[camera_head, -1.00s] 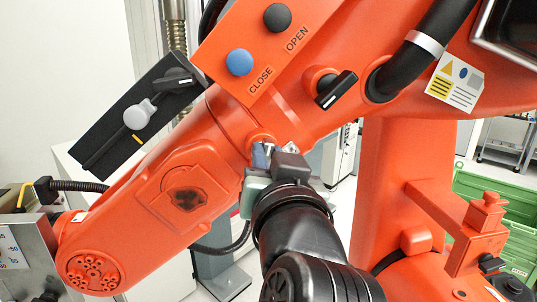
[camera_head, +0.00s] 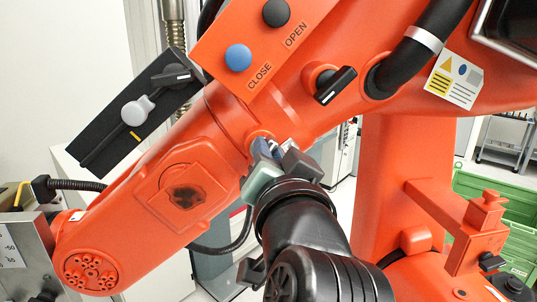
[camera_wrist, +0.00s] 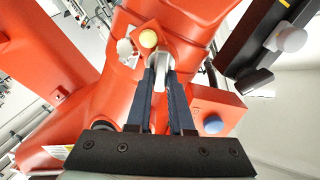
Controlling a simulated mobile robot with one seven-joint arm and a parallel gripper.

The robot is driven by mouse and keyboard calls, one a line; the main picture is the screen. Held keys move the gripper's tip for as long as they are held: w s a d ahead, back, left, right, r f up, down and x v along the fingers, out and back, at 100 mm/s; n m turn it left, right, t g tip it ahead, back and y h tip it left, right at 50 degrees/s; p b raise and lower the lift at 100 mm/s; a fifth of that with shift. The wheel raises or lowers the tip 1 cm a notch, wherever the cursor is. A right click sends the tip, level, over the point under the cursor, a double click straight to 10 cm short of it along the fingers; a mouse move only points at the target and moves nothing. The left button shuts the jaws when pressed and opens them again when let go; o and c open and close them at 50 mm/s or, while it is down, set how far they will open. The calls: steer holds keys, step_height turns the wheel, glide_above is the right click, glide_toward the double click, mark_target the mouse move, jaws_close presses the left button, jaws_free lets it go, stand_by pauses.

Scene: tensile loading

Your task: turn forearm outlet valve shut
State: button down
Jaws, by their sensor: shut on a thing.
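The valve sits on the orange forearm, and its orange boss (camera_head: 261,136) shows just behind my fingertips in the head view. My gripper (camera_head: 266,150) reaches up to it from below and is shut on its handle. In the wrist view my two dark blue fingers (camera_wrist: 163,75) close around a pale grey handle piece (camera_wrist: 160,80) in front of the orange housing.
A second valve with a black handle (camera_head: 336,86) stands up and right. An orange panel with a blue CLOSE button (camera_head: 238,57) and a black OPEN button (camera_head: 276,13) is above. A black plate with a grey lever (camera_head: 137,111) is at left. Green crates (camera_head: 490,195) stand at right.

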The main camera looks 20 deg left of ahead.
steer(key=shift+w+d+f+m+b, duration=0.1)
steer(key=shift+f+m+b, duration=0.1)
steer(key=shift+m, duration=2.55)
steer(key=shift+s+f+m+b, duration=0.1)
steer(key=shift+f+m, duration=0.15)
steer(key=shift+m, duration=2.55)
steer(key=shift+w+d+f+m+b, duration=0.1)
steer(key=shift+f+m, duration=0.1)
steer(key=shift+m, duration=2.55)
steer(key=c, duration=0.8)
jaws_free()
